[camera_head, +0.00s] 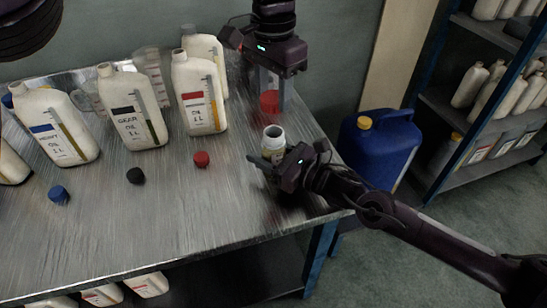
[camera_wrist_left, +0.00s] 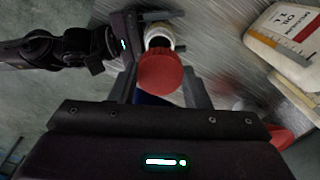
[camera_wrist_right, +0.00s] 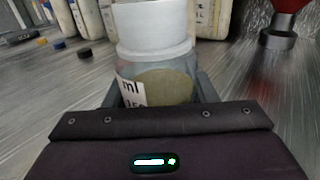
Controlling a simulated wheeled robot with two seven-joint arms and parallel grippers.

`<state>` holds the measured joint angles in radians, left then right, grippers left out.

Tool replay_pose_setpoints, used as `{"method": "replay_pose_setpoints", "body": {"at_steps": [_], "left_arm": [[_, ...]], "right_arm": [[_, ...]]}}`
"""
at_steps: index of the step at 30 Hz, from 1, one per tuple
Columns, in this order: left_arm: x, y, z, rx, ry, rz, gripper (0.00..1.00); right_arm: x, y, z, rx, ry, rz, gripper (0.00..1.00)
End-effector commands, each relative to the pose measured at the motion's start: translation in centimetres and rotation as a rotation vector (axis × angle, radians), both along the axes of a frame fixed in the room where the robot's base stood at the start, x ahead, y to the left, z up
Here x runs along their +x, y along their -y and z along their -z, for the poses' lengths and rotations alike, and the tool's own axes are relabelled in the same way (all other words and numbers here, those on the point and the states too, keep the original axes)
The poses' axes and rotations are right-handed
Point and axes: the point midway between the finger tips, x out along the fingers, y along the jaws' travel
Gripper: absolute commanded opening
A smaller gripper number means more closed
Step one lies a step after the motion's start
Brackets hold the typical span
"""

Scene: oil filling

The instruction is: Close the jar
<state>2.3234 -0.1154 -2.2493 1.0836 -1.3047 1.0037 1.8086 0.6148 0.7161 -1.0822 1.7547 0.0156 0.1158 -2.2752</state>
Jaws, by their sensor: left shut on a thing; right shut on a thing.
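The jar (camera_head: 273,139) has a white threaded neck, an open mouth and a clear body with yellowish contents. It stands upright near the table's right edge. My right gripper (camera_head: 268,165) is shut on its body; the right wrist view shows the clear body (camera_wrist_right: 160,85) between the fingers. My left gripper (camera_head: 269,92) points down, shut on a round red lid (camera_wrist_left: 160,72). In the head view the lid is above and behind the jar, apart from it. In the left wrist view the lid partly covers the white jar neck (camera_wrist_left: 158,34).
Several white oil bottles (camera_head: 200,92) stand on the metal table (camera_head: 180,220) to the left. Blue (camera_head: 58,194), black (camera_head: 135,175) and red (camera_head: 201,158) caps lie before them. A blue canister (camera_head: 378,145) stands beyond the table's right edge. The table front is clear.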

Motion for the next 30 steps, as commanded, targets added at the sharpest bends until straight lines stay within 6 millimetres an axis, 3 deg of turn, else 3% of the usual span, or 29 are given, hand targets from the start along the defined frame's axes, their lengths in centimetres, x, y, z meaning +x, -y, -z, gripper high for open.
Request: {"method": "replay_pose_setpoints", "body": {"at_steps": [5, 15, 30], "left_arm": [[0.0, 0.0, 0.5, -0.001, -0.004, 0.001, 0.22], [0.0, 0.0, 4.8, 0.0, -0.001, 0.0, 0.22], [0.0, 0.0, 5.0, 0.001, 0.001, 0.0, 0.22]], "right_arm": [[0.0, 0.0, 0.0, 0.0, 0.0, 0.0, 0.1], [0.0, 0.0, 0.0, 0.0, 0.0, 0.0, 0.1], [0.0, 0.0, 0.0, 0.0, 0.0, 0.0, 0.1]]}}
